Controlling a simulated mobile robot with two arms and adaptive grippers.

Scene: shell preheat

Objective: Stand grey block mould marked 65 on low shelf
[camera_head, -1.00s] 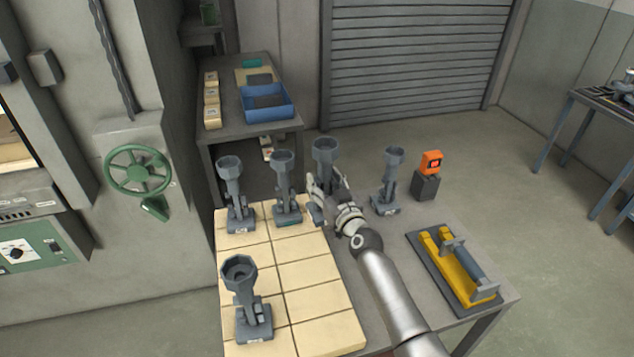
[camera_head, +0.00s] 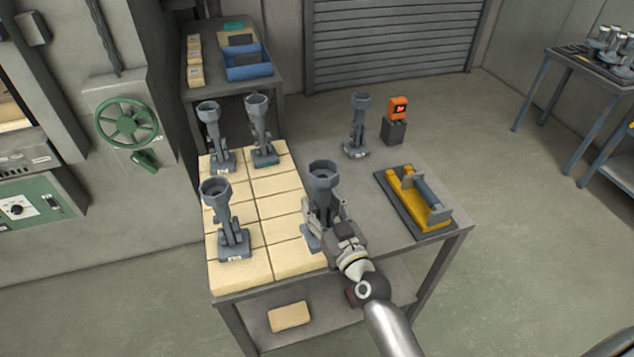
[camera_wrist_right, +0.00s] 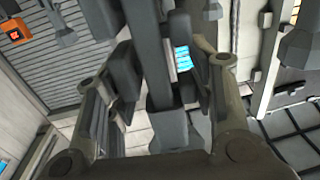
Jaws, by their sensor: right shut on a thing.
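My right gripper (camera_head: 325,218) is shut on the stem of a grey block mould (camera_head: 322,176), which is upright with its cup on top. In the right wrist view the grey stem (camera_wrist_right: 148,55) stands between the two fingers. The held mould is over the front right of the cream tiles; whether its base touches them is hidden. Similar grey moulds stand on the tiles at the back left (camera_head: 209,118), back right (camera_head: 259,130) and front left (camera_head: 222,215). Another (camera_head: 357,127) stands on the bare tabletop. Their number labels are too small to read. My left gripper is not in view.
The table's low shelf (camera_head: 386,288) shows beneath the front edge, with one cream tile (camera_head: 290,316) on it. A yellow fixture (camera_head: 405,198) lies at the right, and an orange device (camera_head: 398,108) stands behind. A blue bin (camera_head: 248,68) is on the back bench.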

